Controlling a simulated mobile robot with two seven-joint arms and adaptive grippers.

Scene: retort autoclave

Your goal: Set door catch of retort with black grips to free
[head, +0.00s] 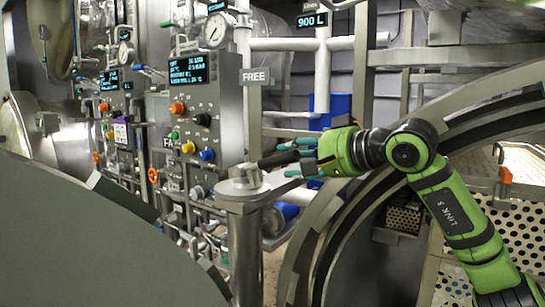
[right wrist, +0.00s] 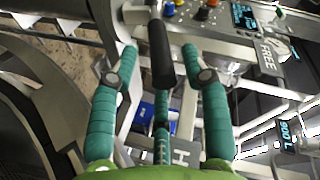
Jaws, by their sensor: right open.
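The door catch is a lever with a black grip (head: 277,159), set on a pivot on top of a grey post (head: 245,240). The grip points right from the pivot, towards my right gripper. My right gripper (head: 290,158) is open, with its teal fingers around the end of the grip. In the right wrist view the black grip (right wrist: 161,55) lies between the spread fingertips (right wrist: 160,48), with gaps visible on both sides. A FREE sign (head: 255,77) stands behind the post; it also shows in the right wrist view (right wrist: 268,55). My left gripper is not in view.
A second sign (head: 172,143), partly hidden, begins "FA". A control panel (head: 205,110) with coloured knobs stands behind the catch. A large grey disc (head: 90,245) fills the lower left. A curved metal ring (head: 325,225) lies below my right arm. A 900 L display (head: 311,21) hangs above.

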